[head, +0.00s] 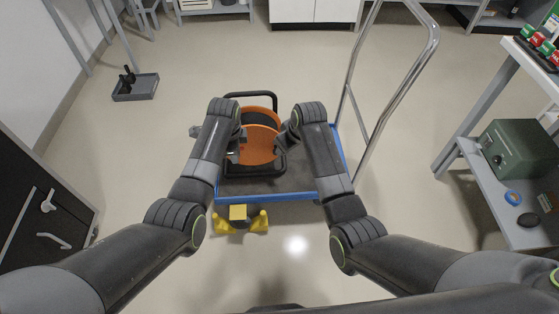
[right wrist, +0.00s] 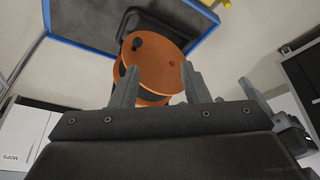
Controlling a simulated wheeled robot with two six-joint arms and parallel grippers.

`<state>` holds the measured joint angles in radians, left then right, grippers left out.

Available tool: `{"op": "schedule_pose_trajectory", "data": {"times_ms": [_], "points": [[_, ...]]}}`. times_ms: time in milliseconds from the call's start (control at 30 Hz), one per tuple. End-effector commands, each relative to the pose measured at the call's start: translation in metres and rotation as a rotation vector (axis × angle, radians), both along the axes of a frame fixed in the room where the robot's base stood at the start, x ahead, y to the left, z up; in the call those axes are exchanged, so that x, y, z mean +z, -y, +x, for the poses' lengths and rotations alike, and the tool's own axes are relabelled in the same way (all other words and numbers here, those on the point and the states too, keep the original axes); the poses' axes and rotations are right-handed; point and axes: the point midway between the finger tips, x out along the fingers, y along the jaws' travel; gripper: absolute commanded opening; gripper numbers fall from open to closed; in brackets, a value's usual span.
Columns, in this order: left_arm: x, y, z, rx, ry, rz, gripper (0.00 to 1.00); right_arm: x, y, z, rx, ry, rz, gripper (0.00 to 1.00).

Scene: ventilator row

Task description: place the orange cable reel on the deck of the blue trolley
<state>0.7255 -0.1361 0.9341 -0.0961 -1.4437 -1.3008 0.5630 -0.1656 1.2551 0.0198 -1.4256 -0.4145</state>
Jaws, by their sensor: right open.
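The orange cable reel (head: 262,147) has a black tubular frame and appears to stand upright over the dark deck of the blue trolley (head: 300,184); its contact with the deck is not clearly shown. My right gripper (head: 287,137) is open at the reel's right side. In the right wrist view the reel (right wrist: 152,62) shows beyond and between the spread fingers (right wrist: 158,80), with the blue-edged deck (right wrist: 85,20) behind it. My left gripper (head: 236,150) is at the reel's left side, by the frame; its jaws are too small and partly hidden to read.
The trolley's metal push handle (head: 400,70) rises on the right. A yellow object (head: 240,217) sits at the trolley's near edge. A grey tray (head: 136,88) lies on the floor at left. A shelf with a green box (head: 520,150) stands at right.

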Motion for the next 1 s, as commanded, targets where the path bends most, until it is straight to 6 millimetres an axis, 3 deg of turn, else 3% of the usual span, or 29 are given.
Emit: {"op": "schedule_pose_trajectory", "data": {"times_ms": [333,1000], "points": [[0.0,0.0,0.0,0.0,0.0,0.0,0.41,0.038,0.008,-0.01,0.0,0.002,0.0,0.42],[-0.001,-0.001,-0.001,0.004,-0.001,-0.001,0.41,0.041,0.01,-0.013,-0.002,-0.001,-0.001,0.42]]}}
